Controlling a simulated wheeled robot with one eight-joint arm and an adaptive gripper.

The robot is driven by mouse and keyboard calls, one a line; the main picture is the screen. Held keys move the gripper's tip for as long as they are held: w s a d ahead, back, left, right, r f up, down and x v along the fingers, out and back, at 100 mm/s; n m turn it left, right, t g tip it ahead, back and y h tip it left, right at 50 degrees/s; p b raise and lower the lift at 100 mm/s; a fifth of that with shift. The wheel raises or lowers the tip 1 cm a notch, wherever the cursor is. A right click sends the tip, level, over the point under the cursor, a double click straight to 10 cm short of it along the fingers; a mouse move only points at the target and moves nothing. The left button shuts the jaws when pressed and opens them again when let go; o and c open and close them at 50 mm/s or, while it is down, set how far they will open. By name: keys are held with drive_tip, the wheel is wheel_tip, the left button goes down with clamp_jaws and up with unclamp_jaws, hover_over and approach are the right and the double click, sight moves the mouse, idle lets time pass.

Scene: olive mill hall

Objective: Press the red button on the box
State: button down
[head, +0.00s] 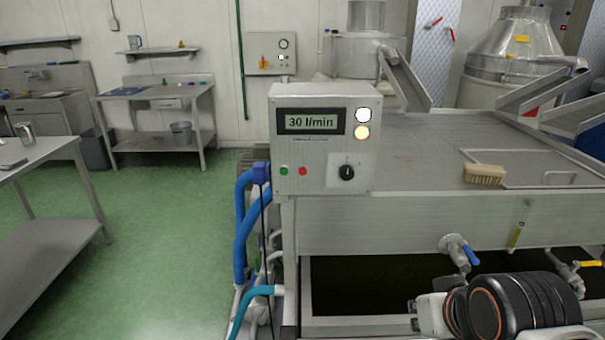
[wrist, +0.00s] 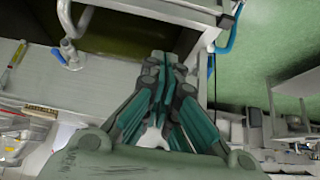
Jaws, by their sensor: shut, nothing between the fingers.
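The grey control box (head: 325,150) stands at the near left corner of the steel washing tank in the head view. Its display (head: 311,121) reads "30 l/min". The small red button (head: 303,171) is low on its front face, between a green button (head: 284,171) and a black knob (head: 346,173). A white lamp and a yellow lamp are at its upper right. My gripper (wrist: 161,60) is shut and empty in the wrist view, with dark green fingers together. I cannot make out the red button in the wrist view. Nothing covers the button in the head view.
The steel tank (head: 440,218) fills the right side, with a brush (head: 484,173) on its top and blue-handled and yellow-handled valves in front. Blue hoses (head: 243,230) run down left of the box. Green floor (head: 160,230) is free at left, beside a steel table (head: 45,250).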

sight(303, 172)
drive_tip(key=w+a+r+m+t+y+p, duration=0.1)
drive_tip(key=w+a+r+m+y+p, duration=0.1)
drive_tip(key=w+a+m+p, duration=0.2)
drive_tip(key=w+a+r+m+t+y+p, duration=0.1)
drive_tip(key=w+a+r+m+y+p, duration=0.2)
drive_tip(key=w+a, duration=0.6)
drive_tip(key=w+a+r+m+y+p, duration=0.3)
drive_tip(key=w+a+m+p, duration=0.2)
drive_tip(key=w, duration=0.6)
drive_tip(key=shift+w+a+m+t, duration=0.15)
drive_tip(key=shift+a+m+t, duration=0.25)
drive_tip(key=shift+a+m, duration=0.55)
drive_tip(key=shift+w+r, duration=0.1)
drive_tip(key=shift+w, duration=4.3)
drive_tip(key=shift+w, duration=0.15)
drive_tip(key=shift+w, duration=0.25)
